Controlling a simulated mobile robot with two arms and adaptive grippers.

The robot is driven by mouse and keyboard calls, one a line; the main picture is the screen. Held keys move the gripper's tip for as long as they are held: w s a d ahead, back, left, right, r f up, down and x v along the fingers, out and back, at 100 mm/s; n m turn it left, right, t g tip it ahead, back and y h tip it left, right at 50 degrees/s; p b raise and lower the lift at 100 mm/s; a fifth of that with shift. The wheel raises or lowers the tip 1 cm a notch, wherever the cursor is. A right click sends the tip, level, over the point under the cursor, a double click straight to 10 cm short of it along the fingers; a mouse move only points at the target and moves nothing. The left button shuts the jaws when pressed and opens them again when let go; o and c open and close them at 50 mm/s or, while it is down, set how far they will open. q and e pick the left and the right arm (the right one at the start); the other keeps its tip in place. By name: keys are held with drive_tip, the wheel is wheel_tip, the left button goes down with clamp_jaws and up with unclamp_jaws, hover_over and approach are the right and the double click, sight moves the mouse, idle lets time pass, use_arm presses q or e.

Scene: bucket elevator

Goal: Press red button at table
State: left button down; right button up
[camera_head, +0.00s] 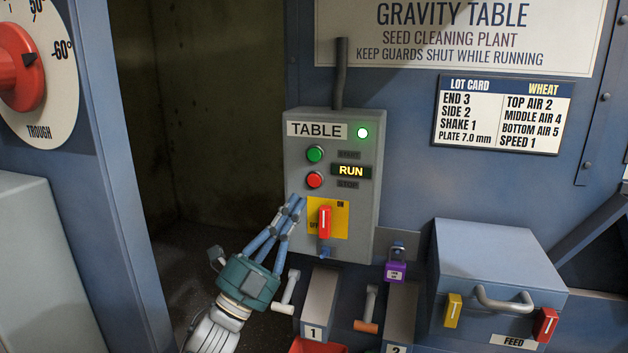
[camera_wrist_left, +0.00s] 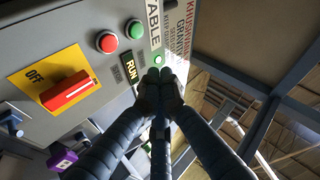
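The grey control box (camera_head: 290,170) labelled TABLE carries a red button (camera_head: 315,180) beside the word STOP, below a green button (camera_head: 315,154). The red button also shows in the left wrist view (camera_wrist_left: 106,42), left of the fingertips. The display (camera_head: 351,171) reads RUN and a green lamp (camera_head: 362,133) is lit. My left gripper (camera_head: 298,202) has its blue fingers closed together and empty, pointing up just below and left of the red button. In the wrist view its fingertips (camera_wrist_left: 160,76) meet and look apart from the button. My right gripper is in neither view.
Below the buttons sits a red switch handle (camera_head: 324,221) on a yellow plate. A purple padlock (camera_head: 396,271) hangs at the lower right of the box. Levers (camera_head: 287,292) and a blue FEED box (camera_head: 495,260) lie lower. A dark opening is to the left.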

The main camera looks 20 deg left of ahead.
sight(314, 181)
use_arm(q)
drive_tip(key=shift+w, duration=0.15)
drive_tip(key=shift+w+d+b, duration=0.2)
drive_tip(key=shift+w+b, duration=1.4)
drive_tip(key=shift+w, duration=2.7)
drive_tip(key=shift+w+b, duration=0.2)
drive_tip(key=shift+b, duration=0.1)
drive_tip(key=shift+w, duration=0.2)
drive_tip(key=shift+w+b, duration=0.35)
drive_tip(key=shift+w, duration=0.05)
drive_tip(key=shift+s+p, duration=0.3)
drive_tip(key=shift+s, duration=0.55)
